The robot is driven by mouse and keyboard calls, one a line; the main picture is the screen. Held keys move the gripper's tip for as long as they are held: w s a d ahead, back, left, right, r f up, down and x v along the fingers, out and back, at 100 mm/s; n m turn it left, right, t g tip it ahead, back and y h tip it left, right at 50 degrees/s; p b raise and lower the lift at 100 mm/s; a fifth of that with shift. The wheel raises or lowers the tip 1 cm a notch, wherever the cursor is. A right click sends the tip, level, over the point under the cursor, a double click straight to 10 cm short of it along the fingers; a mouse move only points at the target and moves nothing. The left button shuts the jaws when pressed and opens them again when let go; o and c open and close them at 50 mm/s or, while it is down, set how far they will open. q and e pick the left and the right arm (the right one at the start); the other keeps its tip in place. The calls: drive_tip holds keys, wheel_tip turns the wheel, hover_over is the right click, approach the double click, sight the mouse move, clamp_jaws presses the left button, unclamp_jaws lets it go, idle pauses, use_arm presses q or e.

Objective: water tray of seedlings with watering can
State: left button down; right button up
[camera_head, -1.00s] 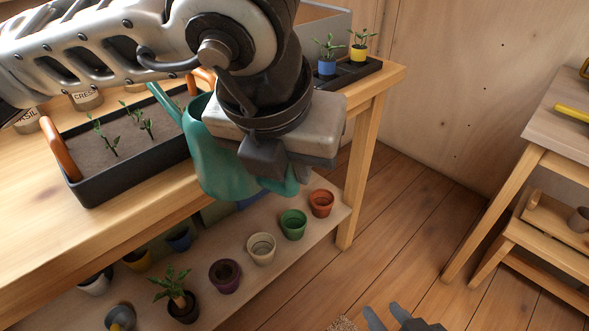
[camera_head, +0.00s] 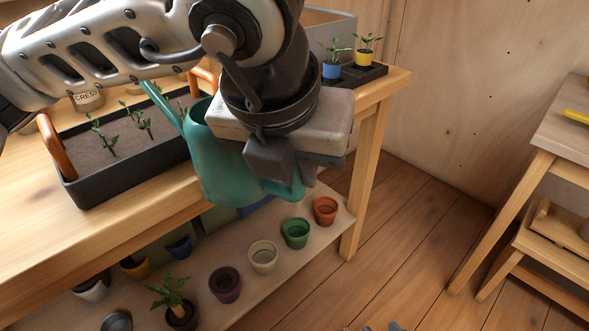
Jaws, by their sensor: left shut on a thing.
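The teal watering can (camera_head: 217,170) hangs in front of the bench's front edge. My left gripper (camera_head: 283,172) is shut on the can at its right side; the handle is mostly hidden behind the gripper. The can's spout points up and left, towards the seedling tray (camera_head: 125,176), with its upper end near my arm. The tray is dark, holds soil and several small green seedlings (camera_head: 104,139), and has orange handles; it stands on the bench, partly covered by my arm. My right gripper (camera_head: 381,328) shows only as grey tips at the bottom edge.
The wooden bench (camera_head: 30,208) has a lower shelf with several pots, including a green pot (camera_head: 295,233) and an orange pot (camera_head: 325,211). A black tray (camera_head: 352,77) with blue and yellow potted plants stands at the bench's right end. Another table (camera_head: 567,135) stands right, with open floor between.

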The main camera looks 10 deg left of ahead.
use_arm(q)
drive_tip(key=shift+r+h, duration=0.5)
drive_tip(key=shift+r, duration=0.15)
drive_tip(key=shift+d+r+n+g+h+b, duration=0.1)
drive_tip(key=shift+r+n+g+h+b, duration=0.2)
drive_tip(key=shift+r+g+h, duration=0.4)
drive_tip(key=shift+r+h, duration=0.3)
drive_tip(key=shift+r, duration=0.35)
use_arm(e)
drive_tip(key=shift+w+a+f, duration=0.25)
drive_tip(key=shift+w+f, duration=0.05)
drive_tip(key=shift+f, duration=0.25)
use_arm(q)
drive_tip(key=shift+f, duration=0.15)
use_arm(e)
drive_tip(key=shift+f, duration=0.1)
use_arm(q)
drive_tip(key=shift+f+b, duration=0.1)
drive_tip(key=shift+b, duration=0.2)
drive_tip(key=shift+d+f+t+y+b, duration=0.1)
drive_tip(key=shift+f+t+y+b, duration=0.2)
drive_tip(key=shift+f+y+b, duration=0.25)
use_arm(e)
drive_tip(key=shift+a+f+g, duration=0.15)
drive_tip(key=shift+a+f, duration=0.05)
drive_tip(key=shift+f, duration=0.35)
drive_tip(key=shift+a+f+g, duration=0.15)
drive_tip(key=shift+f, duration=0.4)
